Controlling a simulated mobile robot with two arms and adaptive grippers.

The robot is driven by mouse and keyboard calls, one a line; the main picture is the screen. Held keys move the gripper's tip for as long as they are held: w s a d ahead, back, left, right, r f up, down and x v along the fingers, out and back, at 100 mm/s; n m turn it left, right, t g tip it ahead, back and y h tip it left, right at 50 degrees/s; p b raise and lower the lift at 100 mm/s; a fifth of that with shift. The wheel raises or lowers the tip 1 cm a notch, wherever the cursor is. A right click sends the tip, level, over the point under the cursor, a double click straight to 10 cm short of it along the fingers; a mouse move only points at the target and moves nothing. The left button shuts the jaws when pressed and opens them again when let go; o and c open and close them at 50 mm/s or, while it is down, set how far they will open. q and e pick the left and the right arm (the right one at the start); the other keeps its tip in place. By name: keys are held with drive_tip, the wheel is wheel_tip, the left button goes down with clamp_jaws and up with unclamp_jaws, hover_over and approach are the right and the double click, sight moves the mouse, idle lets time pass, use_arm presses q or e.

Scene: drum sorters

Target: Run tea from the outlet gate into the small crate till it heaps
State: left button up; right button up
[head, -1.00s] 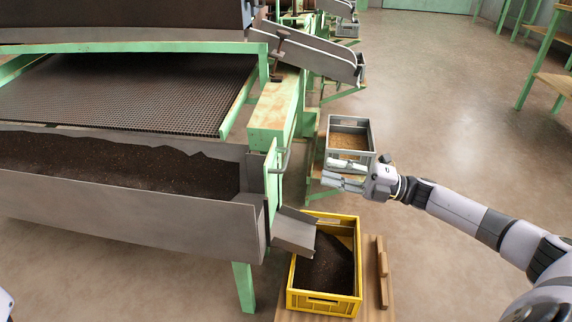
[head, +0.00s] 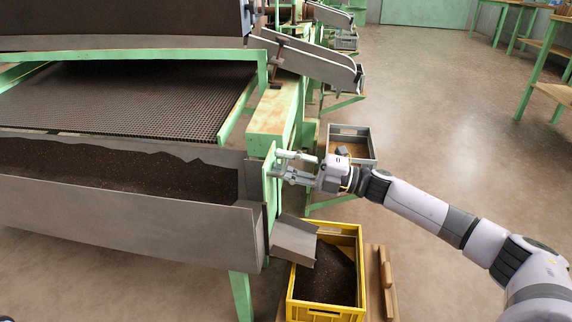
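The outlet gate (head: 269,195) is an upright green plate at the end of the grey trough (head: 130,210), which holds dark tea (head: 110,168). A short metal chute (head: 293,240) slopes from below it over the yellow crate (head: 325,312). Dark tea (head: 325,280) lies in this crate, with its surface below the rim. My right gripper (head: 278,164) is at the gate's upper part, its fingers apart. They cover the handle area, and I cannot tell whether they touch it. My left gripper is out of view.
The yellow crate stands on a wooden board with a raised strip (head: 387,283) at its right. A grey crate (head: 366,142) with brown contents stands behind my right gripper. A green frame (head: 275,120) rises behind the gate. The floor at the right (head: 450,140) is open.

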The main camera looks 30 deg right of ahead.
drive_tip(key=shift+c, duration=0.5)
clamp_jaws()
